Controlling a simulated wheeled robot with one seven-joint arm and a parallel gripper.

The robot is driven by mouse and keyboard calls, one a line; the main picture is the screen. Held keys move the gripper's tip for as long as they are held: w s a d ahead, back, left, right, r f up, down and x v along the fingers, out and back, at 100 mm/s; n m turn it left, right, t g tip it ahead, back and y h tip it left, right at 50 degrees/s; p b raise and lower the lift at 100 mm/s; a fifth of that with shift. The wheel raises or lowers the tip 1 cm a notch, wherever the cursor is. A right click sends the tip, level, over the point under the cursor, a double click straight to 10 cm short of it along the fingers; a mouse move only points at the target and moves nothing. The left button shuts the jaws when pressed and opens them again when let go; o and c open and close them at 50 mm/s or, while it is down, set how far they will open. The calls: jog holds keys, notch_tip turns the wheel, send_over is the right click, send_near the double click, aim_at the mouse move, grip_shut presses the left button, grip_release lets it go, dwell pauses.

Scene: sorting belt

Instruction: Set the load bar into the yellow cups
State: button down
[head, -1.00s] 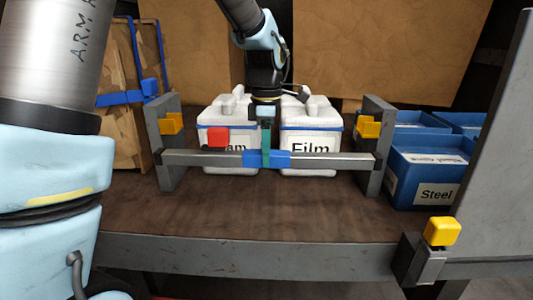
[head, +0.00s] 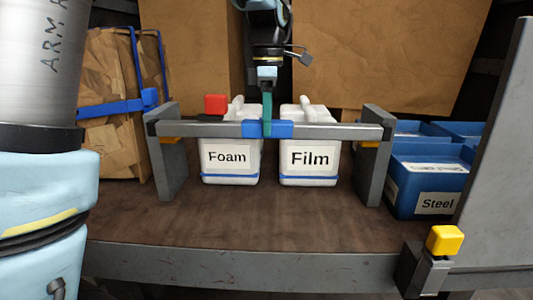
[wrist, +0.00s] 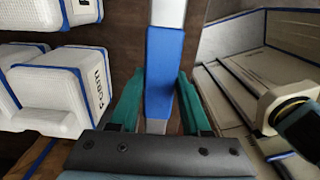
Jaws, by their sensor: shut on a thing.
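The load bar (head: 330,130) is a long grey bar with dark ends, a blue middle sleeve (head: 280,128) and a red block (head: 215,104) on its left half. It looks about level. My gripper (head: 267,122) is shut on the blue sleeve from above. The wrist view shows the green fingers either side of the sleeve (wrist: 163,75). The left yellow cup (head: 170,140) and right yellow cup (head: 370,144) are on two grey posts. Each shows only as a strip below the bar's ends, which hide the rest. Whether the bar touches them I cannot tell.
White Foam (head: 227,165) and Film (head: 309,168) containers stand behind the bar. Blue bins, one marked Steel (head: 433,180), stand right of the right post (head: 372,180). A yellow block (head: 445,239) sits on a front bracket. The table front (head: 260,212) is clear.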

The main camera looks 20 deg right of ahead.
jog(key=r, duration=0.2)
jog(key=r+b, duration=0.1)
jog(key=r, duration=0.1)
jog(key=s+a+r, duration=0.1)
jog(key=r, duration=0.1)
jog(key=shift+s+r, duration=0.1)
jog(key=shift+r, duration=0.25)
jog(key=shift+w+d+p, duration=2)
jog(key=shift+w+d, duration=0.05)
jog(key=shift+w, duration=2.2)
jog(key=shift+w+d+f+b, duration=0.1)
jog(key=shift+f+b, duration=0.6)
jog(key=shift+f, duration=0.55)
jog(key=shift+w+f+b, duration=0.1)
jog(key=shift+f+b, duration=0.6)
jog(key=shift+f, duration=0.55)
jog(key=shift+f+b, duration=0.7)
jog(key=shift+f, duration=1.6)
jog(key=c, duration=0.5)
grip_release()
jog(key=shift+o, duration=1.1)
jog(key=shift+f, duration=0.1)
notch_tip(320, 180, up, 11)
jog(key=b, duration=0.1)
